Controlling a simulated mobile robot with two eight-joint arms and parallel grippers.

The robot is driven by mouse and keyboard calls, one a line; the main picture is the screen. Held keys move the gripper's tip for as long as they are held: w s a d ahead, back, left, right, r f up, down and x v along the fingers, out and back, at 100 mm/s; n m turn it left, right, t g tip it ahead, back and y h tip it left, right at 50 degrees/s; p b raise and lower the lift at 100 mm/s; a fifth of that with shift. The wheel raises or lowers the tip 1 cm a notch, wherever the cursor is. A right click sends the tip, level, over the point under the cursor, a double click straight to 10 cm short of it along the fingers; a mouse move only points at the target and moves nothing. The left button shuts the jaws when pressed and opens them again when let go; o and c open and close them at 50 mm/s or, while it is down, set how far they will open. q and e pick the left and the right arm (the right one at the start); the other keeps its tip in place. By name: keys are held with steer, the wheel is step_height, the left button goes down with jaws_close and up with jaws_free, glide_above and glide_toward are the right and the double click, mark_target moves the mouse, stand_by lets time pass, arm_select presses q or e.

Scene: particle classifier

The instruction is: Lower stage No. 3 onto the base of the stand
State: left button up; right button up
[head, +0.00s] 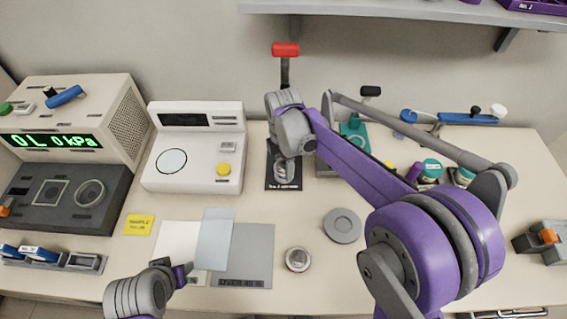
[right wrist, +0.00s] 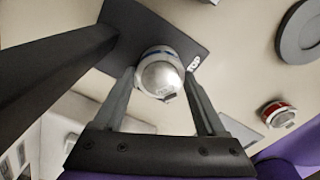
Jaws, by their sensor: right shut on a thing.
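The stand has a dark flat base (head: 271,182) with a pale label at its front edge, and a post with a red handle (head: 285,50) behind. In the right wrist view, the base (right wrist: 195,28) lies beyond my right gripper (right wrist: 160,78). That gripper is shut on a round silver stage with a blue band (right wrist: 158,78), which I take as stage No. 3. The stage overlaps the base in view; I cannot tell if it touches. In the head view, my right gripper (head: 289,150) is over the base. My left gripper (head: 185,270) is beside a pale blue sheet (head: 215,240); its jaws are unclear.
A red-banded silver stage (head: 298,259) and a grey disc (head: 342,225) lie on the table right of and in front of the base. A white device (head: 205,175) stands left of it. Jars with teal lids (head: 432,168) stand at right, behind my right arm.

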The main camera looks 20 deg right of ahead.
steer(key=o, duration=1.5)
steer(key=shift+c, duration=0.2)
arm_select(q)
steer(key=shift+r+p, duration=0.5)
steer(key=shift+r, duration=0.05)
arm_select(e)
step_height(320, 180, up, 11)
arm_select(q)
steer(key=shift+w, duration=0.1)
steer(key=shift+r, duration=0.1)
steer(key=shift+w+r+p, duration=0.25)
steer(key=shift+r+p, duration=1)
steer(key=shift+w+r+p, duration=0.2)
steer(key=shift+r+p, duration=0.35)
steer(key=shift+r, duration=0.15)
steer(key=shift+w+r+p, duration=0.2)
steer(key=shift+r+p, duration=0.3)
steer(key=shift+r, duration=0.15)
arm_select(e)
steer(key=s+d+f+m+t, duration=0.2)
steer(key=s+m, duration=0.8)
steer(key=s+d+f+m+t, duration=0.2)
steer(key=s+d+m+t, duration=0.1)
steer(key=s+m, duration=0.7)
steer(key=shift+s, duration=0.3)
